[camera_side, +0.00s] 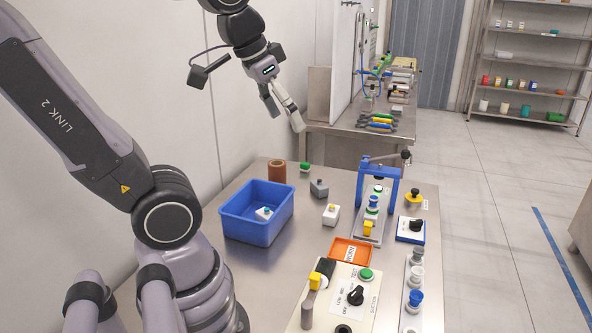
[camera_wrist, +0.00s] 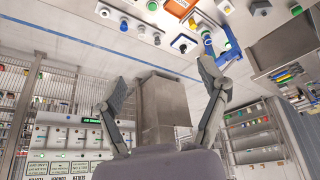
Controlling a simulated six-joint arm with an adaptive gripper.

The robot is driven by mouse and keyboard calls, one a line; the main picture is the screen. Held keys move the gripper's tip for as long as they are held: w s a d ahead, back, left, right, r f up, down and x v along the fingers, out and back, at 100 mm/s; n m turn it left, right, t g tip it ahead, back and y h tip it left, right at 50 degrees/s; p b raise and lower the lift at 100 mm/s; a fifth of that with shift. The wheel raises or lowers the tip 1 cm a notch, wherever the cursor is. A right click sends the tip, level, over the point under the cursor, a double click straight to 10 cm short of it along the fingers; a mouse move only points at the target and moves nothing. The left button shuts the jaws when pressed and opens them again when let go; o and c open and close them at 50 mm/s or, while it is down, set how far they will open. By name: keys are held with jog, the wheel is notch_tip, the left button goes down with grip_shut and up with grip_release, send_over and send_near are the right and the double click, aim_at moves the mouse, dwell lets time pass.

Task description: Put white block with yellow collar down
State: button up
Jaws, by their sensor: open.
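A small white block with a yellow part near its top (camera_side: 331,215) stands on the steel table, right of the blue bin and left of the blue-framed fixture. My gripper (camera_side: 284,114) is high above the back of the table, tilted, well apart from the block. In the wrist view my gripper (camera_wrist: 163,74) has its fingers spread with nothing between them. The table shows at the top of that view, and I cannot tell for sure which small object there is the block.
The blue bin (camera_side: 239,231) holds another white block with a teal top (camera_side: 264,213). The blue-framed fixture (camera_side: 364,190), orange tray (camera_side: 338,260) and control panel (camera_side: 341,306) crowd the right and front.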

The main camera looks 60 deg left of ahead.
jog(key=w+a+f+n+g, duration=0.1)
jog(key=w+a, duration=0.2)
jog(key=w, duration=0.3)
jog(key=w+a+f+n+g, duration=0.1)
jog(key=w+a+n, duration=0.15)
jog(key=w, duration=0.35)
jog(key=n+g, duration=0.3)
jog(key=n, duration=0.1)
send_over(332, 207)
notch_tip(332, 207, down, 24)
notch_tip(332, 207, down, 9)
jog(key=shift+s+r, duration=0.1)
jog(key=shift+s, duration=0.05)
jog(key=shift+f, duration=3.1)
jog(key=c, duration=1.3)
